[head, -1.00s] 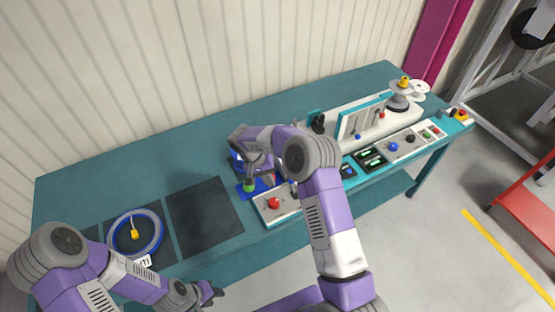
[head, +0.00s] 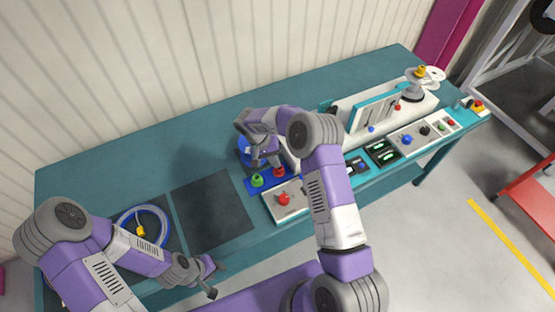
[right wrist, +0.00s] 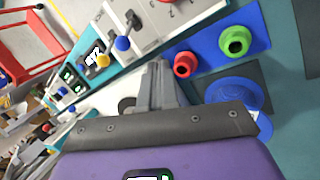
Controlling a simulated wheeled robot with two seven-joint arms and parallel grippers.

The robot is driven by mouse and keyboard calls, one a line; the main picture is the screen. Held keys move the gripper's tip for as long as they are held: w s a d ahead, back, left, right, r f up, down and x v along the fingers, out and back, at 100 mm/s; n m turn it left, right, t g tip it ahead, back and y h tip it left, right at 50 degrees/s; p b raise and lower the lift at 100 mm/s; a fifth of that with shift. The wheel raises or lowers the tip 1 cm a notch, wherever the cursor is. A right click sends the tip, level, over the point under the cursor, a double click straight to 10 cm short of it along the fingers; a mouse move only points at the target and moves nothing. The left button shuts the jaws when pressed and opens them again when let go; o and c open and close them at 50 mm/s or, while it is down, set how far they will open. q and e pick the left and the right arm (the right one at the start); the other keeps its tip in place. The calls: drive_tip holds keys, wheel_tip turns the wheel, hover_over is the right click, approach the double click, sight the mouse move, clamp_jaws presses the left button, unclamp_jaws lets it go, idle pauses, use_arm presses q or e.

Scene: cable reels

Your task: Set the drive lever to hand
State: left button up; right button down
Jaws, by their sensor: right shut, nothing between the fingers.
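I cannot tell which control is the drive lever. A white control box with a red knob (head: 284,199) stands at the bench's front edge. White panels with small levers and knobs, including a blue knob (head: 406,139), run to the right; the right wrist view shows a blue ball knob (right wrist: 122,43) and a yellow one (right wrist: 102,60). My right gripper (head: 266,160) is shut and empty, above the blue plate by the red ring; its fingers (right wrist: 165,80) also show in the right wrist view. My left gripper (head: 216,280) is open and empty at the bench's front.
A blue plate (head: 255,189) carries a green ring piece (head: 257,180) and a red one (head: 279,172). A blue reel (head: 243,147) lies behind it, partly hidden. The dark mat (head: 208,212) is bare.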

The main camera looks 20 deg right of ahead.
drive_tip(key=p+x, duration=0.1)
drive_tip(key=x, duration=0.6)
drive_tip(key=shift+s+d, duration=0.15)
drive_tip(key=shift+s+d+r+p, duration=0.1)
drive_tip(key=shift+s+d+p, duration=0.2)
drive_tip(key=shift+d, duration=0.25)
drive_tip(key=shift+s+d+r+p, duration=0.1)
drive_tip(key=shift+s+d+p, duration=0.2)
drive_tip(key=shift+d, duration=0.25)
drive_tip(key=shift+s+d, duration=0.3)
drive_tip(key=shift+d, duration=0.15)
